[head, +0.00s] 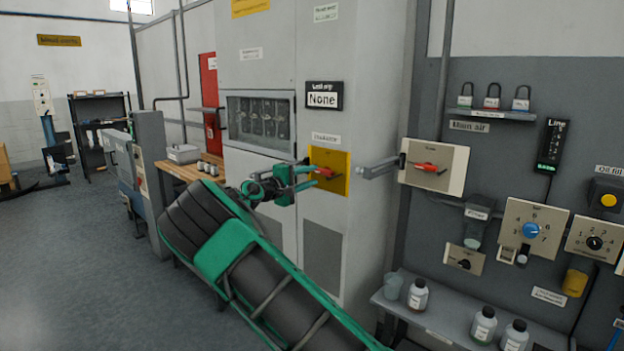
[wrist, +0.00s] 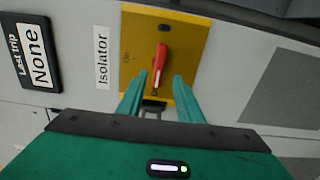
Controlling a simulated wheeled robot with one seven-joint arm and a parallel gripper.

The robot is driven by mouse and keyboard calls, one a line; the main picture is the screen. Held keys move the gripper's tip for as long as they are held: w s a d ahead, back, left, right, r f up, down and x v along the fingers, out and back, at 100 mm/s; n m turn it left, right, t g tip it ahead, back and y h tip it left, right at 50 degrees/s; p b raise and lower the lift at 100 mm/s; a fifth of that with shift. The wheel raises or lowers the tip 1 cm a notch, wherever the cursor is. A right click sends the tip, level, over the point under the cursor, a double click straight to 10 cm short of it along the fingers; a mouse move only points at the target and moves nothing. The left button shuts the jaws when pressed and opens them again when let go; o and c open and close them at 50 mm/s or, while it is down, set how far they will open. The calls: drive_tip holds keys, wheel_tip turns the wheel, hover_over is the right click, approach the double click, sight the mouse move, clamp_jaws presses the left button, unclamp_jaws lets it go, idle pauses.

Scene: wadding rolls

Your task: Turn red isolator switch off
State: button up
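The red isolator switch (head: 327,172) sits on a yellow plate (head: 343,187) on the grey cabinet, under a white label. In the wrist view the red handle (wrist: 160,66) lies on the yellow plate (wrist: 137,35), beside the "Isolator" label (wrist: 102,57). My gripper (head: 308,176) is at the plate, coming from the left. In the wrist view my gripper (wrist: 157,88) has its two green fingers apart, with the lower part of the red handle between or just beyond their tips. I cannot tell whether either finger touches the handle.
A "Last trip None" display (head: 323,96) is above the isolator. To the right, a metal lever and another red handle (head: 428,168) are on a pale plate. A shelf with bottles (head: 418,295) stands at the lower right. Open floor (head: 90,260) lies to the left.

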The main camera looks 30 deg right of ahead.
drive_tip(key=v, duration=0.8)
drive_tip(key=shift+a, duration=0.1)
drive_tip(key=s+d+f+m+g+y, duration=0.2)
drive_tip(key=s+d+f+y, duration=0.2)
drive_tip(key=s+d+f, duration=0.3)
drive_tip(key=s+f+m+g+y, duration=0.1)
drive_tip(key=s+f+y, duration=0.4)
drive_tip(key=s, duration=0.2)
drive_tip(key=s+a+r+m+t+y, duration=0.1)
drive_tip(key=s+a+y, duration=0.3)
drive_tip(key=s+a, duration=0.7)
drive_tip(key=s+a+r+y, duration=0.1)
drive_tip(key=s+a+y, duration=0.4)
drive_tip(key=s, duration=1)
drive_tip(key=s+d+f+m+g, duration=0.1)
drive_tip(key=s+d+m+g, duration=0.1)
drive_tip(key=s+d, duration=0.3)
drive_tip(key=s+d+f+m+g, duration=0.1)
drive_tip(key=s+d+m, duration=0.3)
drive_tip(key=s, duration=0.7)
drive_tip(key=shift+s+d+m+g+h, duration=0.2)
drive_tip(key=shift+d+m+g+h, duration=0.15)
drive_tip(key=shift+g, duration=0.35)
